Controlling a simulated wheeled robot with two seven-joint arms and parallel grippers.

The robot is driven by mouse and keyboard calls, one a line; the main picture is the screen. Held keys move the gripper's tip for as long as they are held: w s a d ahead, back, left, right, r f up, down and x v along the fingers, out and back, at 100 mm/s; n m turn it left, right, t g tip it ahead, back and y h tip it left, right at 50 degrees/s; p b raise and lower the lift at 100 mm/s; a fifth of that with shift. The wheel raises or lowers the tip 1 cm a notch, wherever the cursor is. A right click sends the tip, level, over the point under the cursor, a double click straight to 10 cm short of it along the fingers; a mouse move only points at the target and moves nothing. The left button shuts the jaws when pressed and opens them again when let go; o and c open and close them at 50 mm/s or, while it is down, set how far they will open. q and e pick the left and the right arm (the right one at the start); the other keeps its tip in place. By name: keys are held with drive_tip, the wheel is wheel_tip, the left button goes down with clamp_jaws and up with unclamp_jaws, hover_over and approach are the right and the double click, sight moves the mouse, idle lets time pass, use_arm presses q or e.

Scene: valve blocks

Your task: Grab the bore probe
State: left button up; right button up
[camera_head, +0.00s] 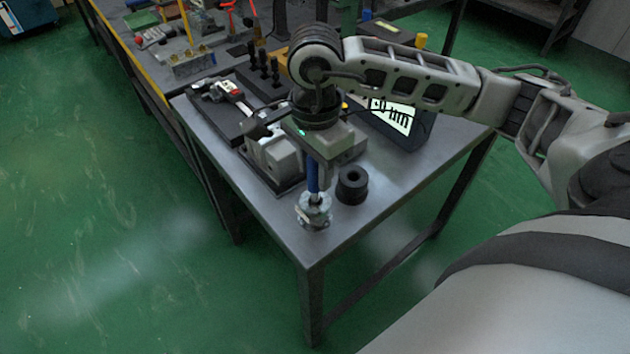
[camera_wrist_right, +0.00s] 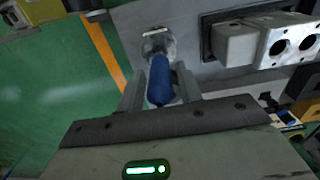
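The bore probe (camera_head: 313,178) has a blue handle and stands upright in a metal holder (camera_head: 315,212) near the table's front corner. In the right wrist view the blue handle (camera_wrist_right: 160,84) points toward the camera. My right gripper (camera_wrist_right: 161,82) is above the holder with one finger on each side of the handle. Narrow gaps seem to show between fingers and handle, so it looks open around it. In the head view the right gripper (camera_head: 316,160) partly hides the handle's upper part. My left gripper is in neither view.
A black ring (camera_head: 352,185) stands just right of the probe. Behind are a light valve block (camera_head: 275,155), a display (camera_head: 400,118) and a black tray with a caliper-like tool (camera_head: 225,105). The table's front edge is close to the holder.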

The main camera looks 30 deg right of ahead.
clamp_jaws()
drive_tip(key=shift+r, duration=0.15)
